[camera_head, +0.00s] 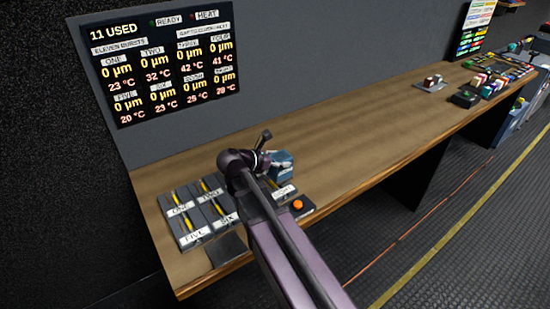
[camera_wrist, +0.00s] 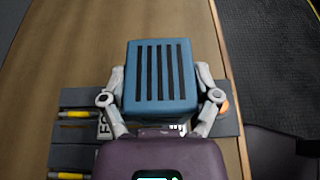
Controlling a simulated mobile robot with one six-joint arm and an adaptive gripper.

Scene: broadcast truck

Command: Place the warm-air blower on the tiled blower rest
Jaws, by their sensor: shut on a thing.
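The warm-air blower is a blue box with dark slots on its top face, large in the wrist view (camera_wrist: 160,58) and small in the head view (camera_head: 284,163). My gripper (camera_wrist: 160,82) has a pale finger on each side of the box and is shut on it. In the head view my gripper (camera_head: 268,160) is over the wooden bench, above the far side of the labelled modules. The exact gap under the blower is hidden. I cannot tell for sure which surface is the tiled blower rest; a plain dark plate (camera_head: 226,249) lies at the bench's front edge.
Labelled grey modules with yellow strips (camera_head: 185,216) cover the near bench end. An orange button (camera_head: 298,204) sits near the front edge. A small grey tray with blocks (camera_head: 431,84) and several coloured items (camera_head: 490,84) stand farther right. The middle bench (camera_head: 350,125) is clear. A display (camera_head: 160,60) hangs behind.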

